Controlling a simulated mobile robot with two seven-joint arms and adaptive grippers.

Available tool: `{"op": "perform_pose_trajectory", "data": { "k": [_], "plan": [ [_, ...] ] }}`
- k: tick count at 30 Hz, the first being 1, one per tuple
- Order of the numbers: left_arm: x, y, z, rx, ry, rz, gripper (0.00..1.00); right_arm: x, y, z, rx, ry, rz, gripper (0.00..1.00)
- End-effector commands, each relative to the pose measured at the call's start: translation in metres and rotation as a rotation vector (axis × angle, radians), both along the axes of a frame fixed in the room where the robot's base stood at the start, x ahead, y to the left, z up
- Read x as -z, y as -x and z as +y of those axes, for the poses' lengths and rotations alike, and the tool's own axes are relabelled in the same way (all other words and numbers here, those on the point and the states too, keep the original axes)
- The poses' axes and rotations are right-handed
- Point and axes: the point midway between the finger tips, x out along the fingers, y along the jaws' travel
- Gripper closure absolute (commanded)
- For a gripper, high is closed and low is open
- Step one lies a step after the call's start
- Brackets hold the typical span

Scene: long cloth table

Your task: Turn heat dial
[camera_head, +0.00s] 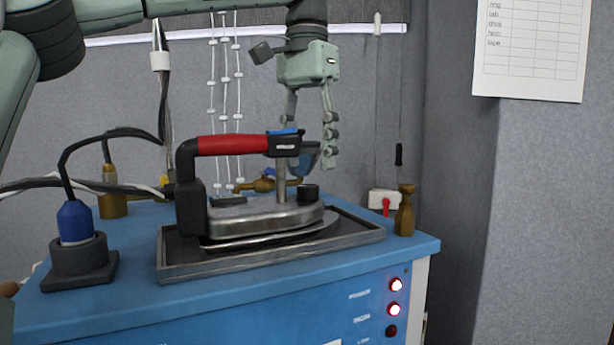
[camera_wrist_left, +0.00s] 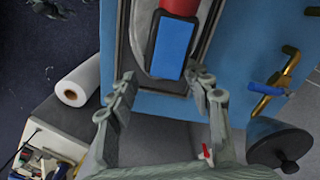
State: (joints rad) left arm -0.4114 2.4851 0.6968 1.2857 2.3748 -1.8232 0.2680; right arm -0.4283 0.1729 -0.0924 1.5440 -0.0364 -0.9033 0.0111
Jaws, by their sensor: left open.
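The steam iron with a red handle (camera_head: 230,145) and metal body sits on a dark tray (camera_head: 270,257) on the blue table. A small black knob (camera_head: 308,194), perhaps the heat dial, stands on top of the iron's front end. My left gripper (camera_head: 310,158) points down, open and empty, above and beyond the iron's front end. One finger is partly hidden behind the handle's front. In the left wrist view, the open fingers (camera_wrist_left: 166,86) lie either side of the handle's blue-topped front end (camera_wrist_left: 174,45). The black knob is not seen there. My right gripper is not in view.
A blue plug in a black socket (camera_head: 80,255) stands at the left. A brass fitting (camera_head: 405,212) stands at the table's right corner. Lit red buttons (camera_head: 396,297) are on the front panel. Brass piping with a blue lever (camera_wrist_left: 266,89) and a round blue-grey part (camera_wrist_left: 278,142) lie beside the gripper.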

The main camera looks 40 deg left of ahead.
Motion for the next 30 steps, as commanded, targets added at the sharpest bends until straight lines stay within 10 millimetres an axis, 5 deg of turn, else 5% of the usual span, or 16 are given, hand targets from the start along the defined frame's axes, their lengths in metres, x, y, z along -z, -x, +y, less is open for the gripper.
{"op": "perform_pose_trajectory", "data": {
  "k": [7, 18, 30],
  "plan": [
    [0.034, 0.0, 0.0, 0.0, 0.0, 0.001, 0.5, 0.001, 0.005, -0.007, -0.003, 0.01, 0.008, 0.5],
    [0.04, 0.0, -0.001, -0.001, 0.0, 0.0, 0.5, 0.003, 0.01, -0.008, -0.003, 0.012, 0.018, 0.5],
    [0.04, 0.0, -0.001, -0.001, -0.001, -0.001, 0.99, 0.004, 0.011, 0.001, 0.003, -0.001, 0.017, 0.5]
  ]
}}
